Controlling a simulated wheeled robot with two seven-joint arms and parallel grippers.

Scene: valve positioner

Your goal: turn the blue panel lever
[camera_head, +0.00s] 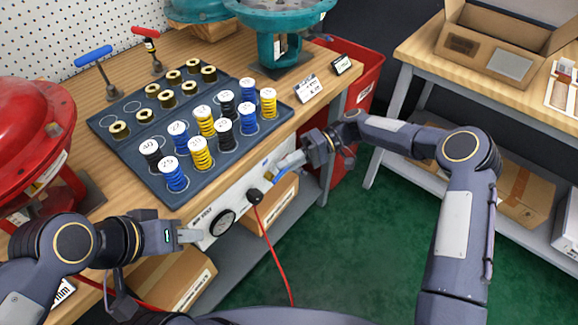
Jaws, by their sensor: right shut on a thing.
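A white panel (238,198) is on the front of the workbench, below its top. The blue panel lever (272,177) is at the panel's right end, partly hidden by my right gripper. My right gripper (288,162) is shut on the blue panel lever, with its arm coming in from the right. My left gripper (192,236) is in front of the panel's left end, beside the round gauge. I see its fingers from the side, so the gap between them does not show.
The panel also carries a round gauge (222,222) and a black knob (254,196) with a red hose (272,248). A dark tray (150,187) of springs and brass parts lies on the bench. A red bin (366,76) stands behind my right gripper. Green floor is clear in front.

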